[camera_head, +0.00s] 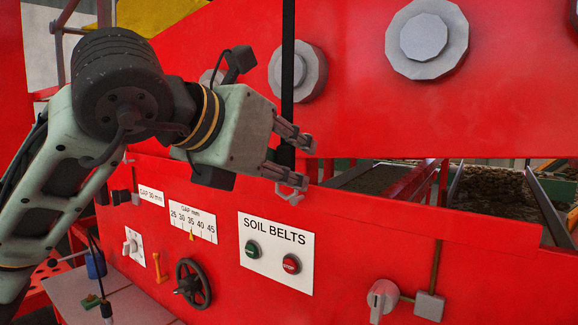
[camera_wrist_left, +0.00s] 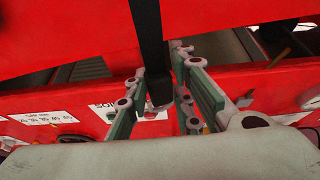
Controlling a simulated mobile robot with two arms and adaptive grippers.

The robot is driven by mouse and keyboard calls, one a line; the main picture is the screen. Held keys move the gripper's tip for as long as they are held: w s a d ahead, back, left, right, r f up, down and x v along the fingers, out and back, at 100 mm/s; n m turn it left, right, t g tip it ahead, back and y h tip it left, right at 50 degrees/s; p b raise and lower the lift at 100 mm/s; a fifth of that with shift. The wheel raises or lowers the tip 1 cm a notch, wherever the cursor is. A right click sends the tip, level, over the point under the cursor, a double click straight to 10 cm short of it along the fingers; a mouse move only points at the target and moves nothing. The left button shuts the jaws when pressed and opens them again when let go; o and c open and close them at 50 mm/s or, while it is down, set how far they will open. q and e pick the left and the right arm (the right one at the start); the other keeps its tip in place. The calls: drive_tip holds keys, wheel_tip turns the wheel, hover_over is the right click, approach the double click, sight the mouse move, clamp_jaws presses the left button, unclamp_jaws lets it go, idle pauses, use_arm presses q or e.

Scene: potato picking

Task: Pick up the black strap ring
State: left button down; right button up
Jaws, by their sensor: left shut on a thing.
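The black strap (camera_head: 288,60) hangs straight down from the top of the head view, in front of the red machine. Its lower end passes between the fingers of my left gripper (camera_head: 297,161), which is shut on it. In the left wrist view the strap (camera_wrist_left: 148,40) comes down from the top between the two fingers of the gripper (camera_wrist_left: 160,92). The ring at its lower end is mostly hidden by the fingers and hard to make out. My right gripper is in neither view.
Behind the gripper is the red machine panel with a SOIL BELTS plate (camera_head: 276,230), a gap scale (camera_head: 190,217), a black handwheel (camera_head: 193,284) and a grey switch (camera_head: 382,297). Round grey hubs (camera_head: 427,38) stick out above. A belt with soil (camera_head: 495,190) runs at right.

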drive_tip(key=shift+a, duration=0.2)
use_arm(q)
drive_tip(key=shift+r, duration=0.2)
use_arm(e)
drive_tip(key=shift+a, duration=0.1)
use_arm(q)
drive_tip(key=shift+r, duration=0.25)
wheel_tip(320, 180, up, 14)
drive_tip(key=shift+f+b, duration=0.25)
drive_tip(key=shift+b, duration=0.45)
wheel_tip(320, 180, up, 14)
drive_tip(key=p, duration=0.4)
drive_tip(key=shift+f, duration=0.15)
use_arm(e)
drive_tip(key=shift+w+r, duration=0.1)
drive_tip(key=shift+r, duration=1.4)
